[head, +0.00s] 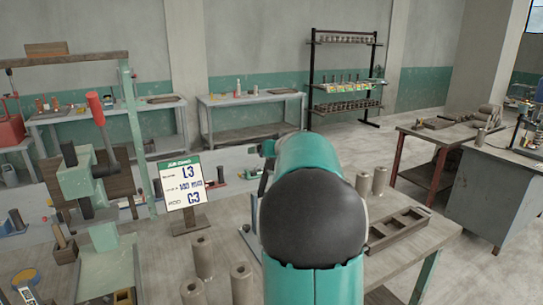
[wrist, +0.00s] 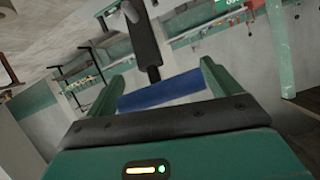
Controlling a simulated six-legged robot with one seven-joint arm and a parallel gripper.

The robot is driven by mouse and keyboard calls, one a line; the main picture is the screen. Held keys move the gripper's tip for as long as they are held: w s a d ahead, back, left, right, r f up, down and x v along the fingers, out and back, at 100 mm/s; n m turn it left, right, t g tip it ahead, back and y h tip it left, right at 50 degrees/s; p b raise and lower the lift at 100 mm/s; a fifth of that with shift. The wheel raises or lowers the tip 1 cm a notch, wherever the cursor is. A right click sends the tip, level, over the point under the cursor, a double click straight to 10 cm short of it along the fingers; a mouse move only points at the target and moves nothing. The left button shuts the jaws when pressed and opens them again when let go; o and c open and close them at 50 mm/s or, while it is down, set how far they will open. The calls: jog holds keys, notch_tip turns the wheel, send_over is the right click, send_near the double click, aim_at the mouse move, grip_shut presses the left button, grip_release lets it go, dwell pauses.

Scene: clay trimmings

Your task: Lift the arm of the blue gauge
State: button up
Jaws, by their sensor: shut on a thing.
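In the wrist view a blue bar (wrist: 162,92), which looks like the arm of the blue gauge, lies across the space between the two green fingers of my gripper (wrist: 164,74). The gripper is shut on it, with a finger at each end. A dark upright rod (wrist: 143,42) stands just beyond the bar, its lower end close to it; I cannot tell whether they touch. The rest of the gauge is not clear. In the head view my own arm covers the middle of the picture and hides the gripper and what it holds.
A green press with a red-handled lever (head: 101,125) is further left. Grey cylinders (head: 202,257) stand on the near bench. A dark compartment tray (head: 398,228) lies to the right.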

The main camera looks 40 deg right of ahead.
jog(key=shift+w+a+f, duration=0.25)
jog(key=shift+f, duration=0.25)
jog(key=o, duration=1.1)
jog(key=shift+w+f, duration=0.1)
jog(key=shift+w, duration=0.05)
jog(key=shift+o, duration=0.2)
jog(key=shift+d, duration=0.1)
jog(key=shift+s+r, duration=0.35)
jog(key=shift+r, duration=0.05)
jog(key=v, duration=1.3)
